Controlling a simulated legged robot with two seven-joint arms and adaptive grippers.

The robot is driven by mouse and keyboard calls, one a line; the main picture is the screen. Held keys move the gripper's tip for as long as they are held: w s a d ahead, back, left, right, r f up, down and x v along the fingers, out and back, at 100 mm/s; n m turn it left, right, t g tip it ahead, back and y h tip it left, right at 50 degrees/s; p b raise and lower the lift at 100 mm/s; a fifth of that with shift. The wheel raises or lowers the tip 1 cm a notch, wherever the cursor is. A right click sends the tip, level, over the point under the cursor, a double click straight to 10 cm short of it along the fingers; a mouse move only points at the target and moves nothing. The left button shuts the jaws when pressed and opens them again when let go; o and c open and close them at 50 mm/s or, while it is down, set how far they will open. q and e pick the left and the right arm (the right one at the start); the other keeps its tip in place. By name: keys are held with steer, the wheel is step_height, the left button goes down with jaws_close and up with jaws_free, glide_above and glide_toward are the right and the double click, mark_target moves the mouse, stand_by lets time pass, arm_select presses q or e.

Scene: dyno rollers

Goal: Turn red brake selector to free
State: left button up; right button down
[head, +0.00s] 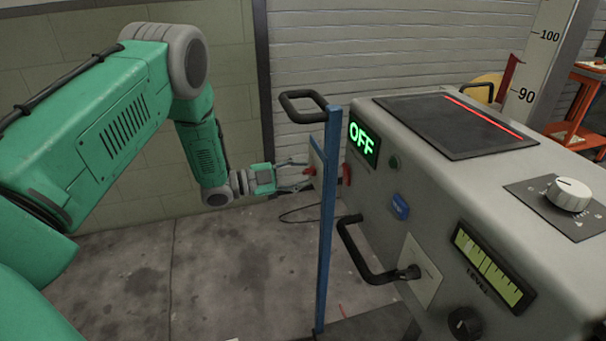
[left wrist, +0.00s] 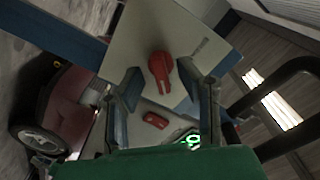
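The red brake selector (left wrist: 160,72) is a red knob with a pointed handle on a pale plate (left wrist: 150,28), with small print that I cannot read. In the head view the plate is edge-on on a blue post (head: 329,220), with the selector (head: 309,171) on its left side. My left gripper (head: 308,174) is open, its fingers pointing right at the selector. In the left wrist view the two fingers (left wrist: 159,80) stand on either side of the selector, with visible gaps. Whether the tips reach its depth is unclear. My right gripper is not in view.
A grey console (head: 440,190) stands right of the post, with a lit green OFF display (head: 364,145), a black handle (head: 362,250) and a white dial (head: 569,194). A second red handle (head: 346,174) is on its side. A black loop handle (head: 303,106) tops the post.

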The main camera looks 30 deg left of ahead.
arm_select(q)
steer(key=v, duration=1.1)
steer(key=shift+s+a, duration=0.25)
steer(key=shift+a, duration=0.1)
steer(key=shift+f, duration=0.15)
steer(key=s+d+f+n+g+y, duration=0.45)
steer(key=d+f+n+y, duration=0.5)
steer(key=f, duration=0.55)
steer(key=s+d+f+n+g, duration=0.1)
steer(key=s+d+n+g, duration=0.1)
steer(key=s, duration=0.6)
steer(key=s+d+f+n+g+y, duration=0.1)
steer(key=s+d+f+n+g, duration=0.1)
steer(key=s, duration=0.7)
steer(key=s+d+f+n+g+y, duration=0.1)
steer(key=s+d+f+n+g, duration=0.1)
steer(key=s, duration=0.6)
steer(key=d+n+g, duration=0.1)
steer(key=g, duration=0.1)
steer(key=shift+s+g, duration=0.25)
steer(key=shift+g, duration=0.1)
